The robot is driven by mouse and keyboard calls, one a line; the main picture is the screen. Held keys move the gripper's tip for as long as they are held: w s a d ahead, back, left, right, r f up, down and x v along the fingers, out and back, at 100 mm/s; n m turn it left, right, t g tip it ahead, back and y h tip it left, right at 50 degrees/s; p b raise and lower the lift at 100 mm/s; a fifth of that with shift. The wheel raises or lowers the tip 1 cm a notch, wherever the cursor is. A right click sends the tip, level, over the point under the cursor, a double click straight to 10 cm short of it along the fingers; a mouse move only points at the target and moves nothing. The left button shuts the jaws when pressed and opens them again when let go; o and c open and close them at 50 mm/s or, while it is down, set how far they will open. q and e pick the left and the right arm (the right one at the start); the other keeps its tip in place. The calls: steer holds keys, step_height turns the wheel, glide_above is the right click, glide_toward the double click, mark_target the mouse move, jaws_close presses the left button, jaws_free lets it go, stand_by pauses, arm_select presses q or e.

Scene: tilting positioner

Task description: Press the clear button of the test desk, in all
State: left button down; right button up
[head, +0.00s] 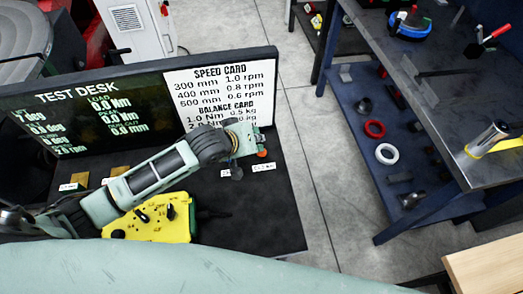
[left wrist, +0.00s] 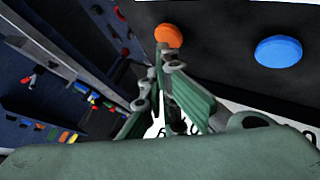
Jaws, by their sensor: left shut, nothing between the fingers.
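The test desk (head: 275,215) has a dark top and an upright panel with a display (head: 95,115). An orange button (head: 262,153) sits near its right side, beside small white labels too small to read. In the left wrist view the orange button (left wrist: 168,36) shows just beyond my fingertips, and a blue button (left wrist: 277,51) lies to its right. I cannot tell which is the clear button. My left gripper (head: 237,170) is shut and empty over the desk; its fingers (left wrist: 167,65) point towards the orange button. I cannot tell whether they touch it. My right gripper is not in view.
A yellow control box (head: 155,218) stands on the desk below my left arm. The speed card (head: 220,90) is on the panel behind the hand. A dark workbench (head: 440,100) with a lower shelf stands to the right, across open floor (head: 335,180).

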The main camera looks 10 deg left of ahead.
arm_select(q)
steer(key=shift+f, duration=0.45)
stand_by(0.3)
stand_by(0.3)
steer(key=shift+r+p, duration=0.9)
steer(key=shift+p, duration=0.15)
step_height(320, 180, up, 5)
steer(key=p, duration=0.5)
steer(key=shift+p, duration=0.3)
steer(key=shift+s+f, duration=0.1)
